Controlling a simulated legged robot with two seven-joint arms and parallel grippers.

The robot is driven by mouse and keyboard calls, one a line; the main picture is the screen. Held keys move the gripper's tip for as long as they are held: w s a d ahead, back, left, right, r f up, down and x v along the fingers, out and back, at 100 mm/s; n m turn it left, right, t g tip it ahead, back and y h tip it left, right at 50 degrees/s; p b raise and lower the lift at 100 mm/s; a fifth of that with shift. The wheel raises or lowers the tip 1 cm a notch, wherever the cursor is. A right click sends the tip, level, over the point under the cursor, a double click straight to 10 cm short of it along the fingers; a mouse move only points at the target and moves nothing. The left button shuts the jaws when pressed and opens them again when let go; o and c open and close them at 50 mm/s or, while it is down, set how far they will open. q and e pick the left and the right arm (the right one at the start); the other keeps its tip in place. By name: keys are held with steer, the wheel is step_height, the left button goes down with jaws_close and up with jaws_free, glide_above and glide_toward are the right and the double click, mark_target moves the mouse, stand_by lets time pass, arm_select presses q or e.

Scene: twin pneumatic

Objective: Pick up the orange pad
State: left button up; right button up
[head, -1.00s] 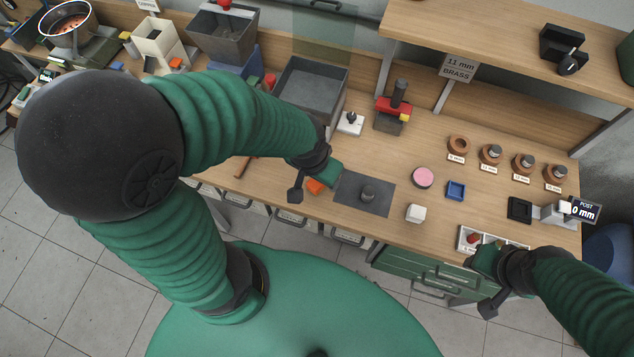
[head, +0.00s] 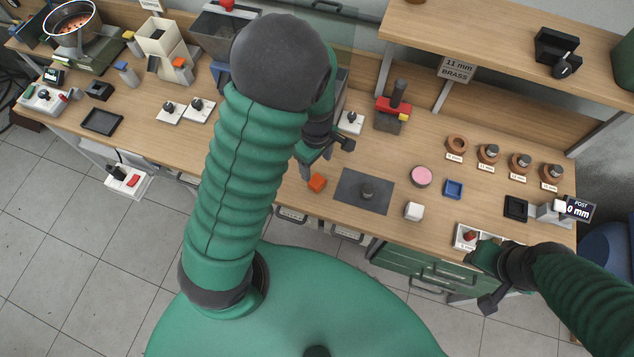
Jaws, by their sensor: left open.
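The orange pad (head: 317,182) is a small orange block lying on the wooden bench, just left of the dark grey mat (head: 350,190). My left gripper (head: 306,170) is open and empty, just behind the pad and slightly left of it. Its fingers are partly hidden by its own wrist, and I cannot tell how high it is above the bench. My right gripper (head: 478,262) is at the front edge of the bench by a white tray (head: 459,234). Its jaws are too unclear to read.
A dark peg stands on the mat. A red-topped press (head: 392,112) stands behind. My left arm covers part of the bench to the left.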

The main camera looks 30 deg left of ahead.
mark_target(315, 178)
arm_select(q)
step_height(315, 178, down, 4)
steer(key=shift+f, duration=0.1)
steer(key=f, duration=0.2)
steer(key=s+f, duration=0.1)
steer(key=f, duration=0.1)
steer(key=shift+a, duration=0.1)
steer(key=shift+w+f, duration=0.1)
steer(key=shift+f, duration=0.15)
steer(key=shift+w+f, duration=0.1)
jaws_close()
steer(key=shift+r, duration=0.2)
